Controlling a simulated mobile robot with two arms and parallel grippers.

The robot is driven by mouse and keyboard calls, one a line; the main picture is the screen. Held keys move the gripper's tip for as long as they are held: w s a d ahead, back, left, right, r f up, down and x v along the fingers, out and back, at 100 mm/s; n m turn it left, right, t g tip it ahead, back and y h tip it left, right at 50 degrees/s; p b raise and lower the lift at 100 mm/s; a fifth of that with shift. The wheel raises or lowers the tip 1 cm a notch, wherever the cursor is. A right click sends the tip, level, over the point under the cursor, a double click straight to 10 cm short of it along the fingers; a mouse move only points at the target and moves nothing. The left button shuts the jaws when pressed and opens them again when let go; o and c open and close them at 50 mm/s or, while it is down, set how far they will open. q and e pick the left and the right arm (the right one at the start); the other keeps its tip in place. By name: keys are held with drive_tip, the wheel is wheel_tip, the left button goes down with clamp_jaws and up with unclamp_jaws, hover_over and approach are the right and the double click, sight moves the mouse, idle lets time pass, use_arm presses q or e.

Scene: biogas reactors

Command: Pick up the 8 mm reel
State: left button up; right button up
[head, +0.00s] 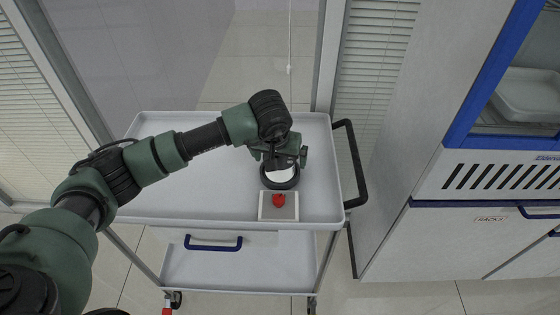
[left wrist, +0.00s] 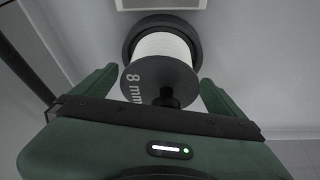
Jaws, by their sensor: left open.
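The 8 mm reel (head: 281,175) stands on the cart's grey top tray, near its right end. In the left wrist view the reel (left wrist: 165,65) has dark flanges, white windings and the label "8 mm" on the near flange. My left gripper (head: 281,160) is directly over the reel, partly hiding it in the head view. In the left wrist view the open fingers of my left gripper (left wrist: 158,82) are on either side of the reel's near flange, with gaps visible. My right gripper is not in view.
A white block with a red button (head: 278,205) sits on the tray close in front of the reel. The tray (head: 180,203) has a raised rim, and a black handle (head: 352,165) is at its right end. A cabinet (head: 440,240) stands to the right. The tray's left part is clear.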

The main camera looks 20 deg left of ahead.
use_arm(q)
drive_tip(key=shift+w+f, duration=0.1)
drive_tip(key=shift+f, duration=0.1)
drive_tip(key=c, duration=1.3)
drive_tip(key=shift+c, duration=1.3)
drive_tip(key=shift+r, duration=0.15)
